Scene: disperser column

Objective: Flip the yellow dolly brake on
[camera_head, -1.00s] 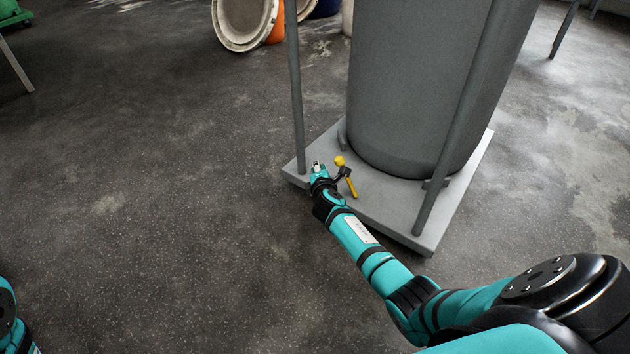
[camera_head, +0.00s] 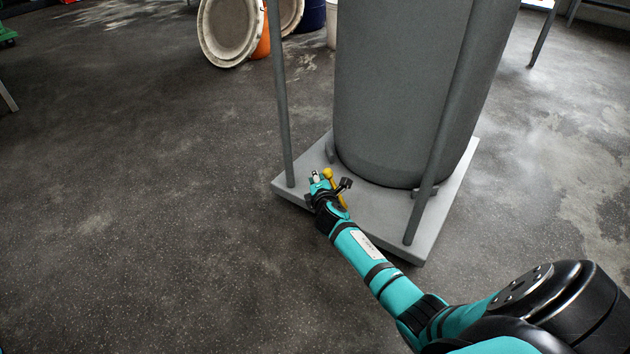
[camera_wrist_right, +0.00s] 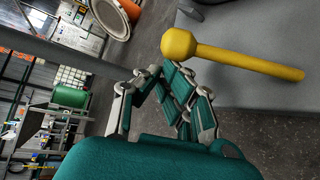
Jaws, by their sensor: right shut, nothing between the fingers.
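The yellow brake lever (camera_head: 329,177) lies at the near edge of the grey dolly platform (camera_head: 385,215). In the right wrist view the lever (camera_wrist_right: 235,58) has a round knob at its left end and a shaft running right, slightly downward. My right gripper (camera_head: 318,177) is beside the lever, on its left in the head view. In the wrist view its fingers (camera_wrist_right: 160,75) are closed together and empty, just left of and below the knob. I cannot tell whether they touch it. Part of the lever is hidden behind the wrist in the head view. My left gripper is not in view.
A large grey cylinder (camera_head: 405,100) stands on the dolly between upright grey posts (camera_head: 282,95). The concrete floor left of the dolly is clear.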

